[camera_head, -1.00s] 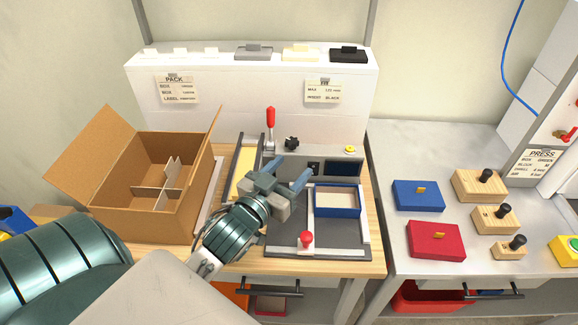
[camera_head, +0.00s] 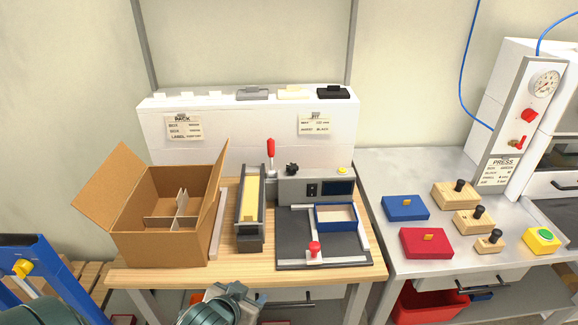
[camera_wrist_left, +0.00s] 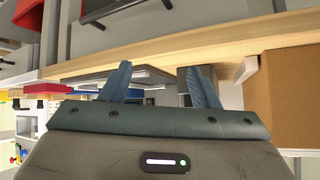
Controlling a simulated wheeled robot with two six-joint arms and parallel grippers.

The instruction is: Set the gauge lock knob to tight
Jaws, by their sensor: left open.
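A black lobed knob (camera_head: 292,168) stands on top of the grey gauge housing (camera_head: 318,188), left of its dark display; its setting is too small to read. A red ball knob (camera_head: 314,248) stands at the front of the dark fixture plate (camera_head: 290,228). A red-handled lever (camera_head: 270,155) rises left of the housing. My left gripper (camera_head: 240,293) is low in the head view, in front of the table's front edge and well away from the knobs. In the left wrist view its two blue-grey fingers (camera_wrist_left: 160,84) are apart with nothing between them. My right gripper is not in view.
An open cardboard box (camera_head: 165,235) with dividers stands left on the wooden table. A blue-rimmed tray (camera_head: 336,216) sits on the fixture. Blue and red blocks and wooden knobbed blocks lie on the right bench (camera_head: 385,165). The wooden table edge (camera_wrist_left: 150,52) is close in the wrist view.

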